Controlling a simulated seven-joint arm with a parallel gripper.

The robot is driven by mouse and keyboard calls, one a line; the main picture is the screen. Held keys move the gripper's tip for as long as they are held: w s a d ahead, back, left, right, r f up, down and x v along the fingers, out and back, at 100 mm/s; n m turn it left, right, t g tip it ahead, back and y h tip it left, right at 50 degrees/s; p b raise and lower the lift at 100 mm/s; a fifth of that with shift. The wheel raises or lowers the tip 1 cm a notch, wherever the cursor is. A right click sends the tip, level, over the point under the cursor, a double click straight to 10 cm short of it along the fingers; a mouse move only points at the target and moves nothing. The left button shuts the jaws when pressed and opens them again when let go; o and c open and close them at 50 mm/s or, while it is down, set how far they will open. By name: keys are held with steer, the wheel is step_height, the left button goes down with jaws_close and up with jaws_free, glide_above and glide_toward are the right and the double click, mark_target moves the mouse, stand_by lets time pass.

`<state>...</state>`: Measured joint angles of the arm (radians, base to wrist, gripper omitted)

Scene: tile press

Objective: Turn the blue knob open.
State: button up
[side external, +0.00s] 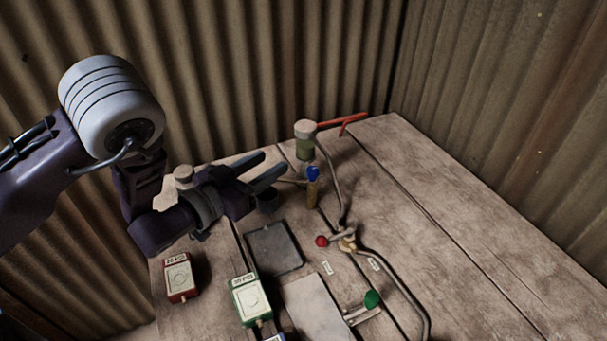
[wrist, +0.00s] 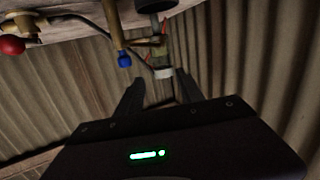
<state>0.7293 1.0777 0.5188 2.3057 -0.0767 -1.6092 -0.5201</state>
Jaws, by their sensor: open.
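The blue knob (side external: 313,173) sits on top of a brass-coloured post on the wooden table in the side view. It also shows in the wrist view (wrist: 124,59), at the end of the brass post, beyond my fingertips and a little to their left. My gripper (side external: 276,168) is open and empty, its two fingers pointing to the right toward the knob in the side view. The fingertips are apart from the knob. In the wrist view my gripper (wrist: 158,85) shows both fingers spread with nothing between them.
A green cylinder with a pale cap (side external: 305,138) and a red bar (side external: 343,121) stand behind the knob. A red ball handle (side external: 321,241) and a green knob (side external: 372,299) are nearer on the pipes. A dark plate (side external: 272,250) lies below my gripper. The table's right side is clear.

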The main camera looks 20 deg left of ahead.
mark_target(308, 173)
steer(key=s+d+f+m+h, duration=0.3)
steer(key=d, duration=0.1)
steer(key=x, duration=0.6)
steer(key=shift+w+d+r, duration=0.1)
steer(key=shift+w+d, duration=0.05)
steer(key=shift+w, duration=0.1)
steer(key=shift+c, duration=0.3)
jaws_close()
